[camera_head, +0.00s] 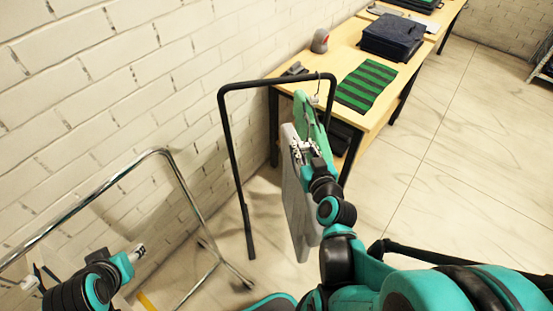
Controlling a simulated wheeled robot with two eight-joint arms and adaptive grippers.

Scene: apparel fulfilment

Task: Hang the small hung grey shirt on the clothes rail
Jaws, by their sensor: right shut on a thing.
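A grey shirt (298,215) hangs upright, seen nearly edge-on, just in front of the black clothes rail (235,165). My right gripper (302,148) is at its top and is shut on it; the fingertips and the exact grip are partly hidden. A thin hook (318,92) shows just under the rail's top bar, above a green garment (310,118) right behind my gripper. I cannot tell whether the grey shirt's own hook touches the bar. My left gripper (38,280) is low at the left edge, away from the shirt, and its fingers are unclear.
A chrome rack (170,170) stands at the left by the white brick wall. A wooden table (348,50) behind the rail bears a green striped cloth (367,85), a dark folded stack (392,37) and a grey-red object (320,40). The floor to the right is clear.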

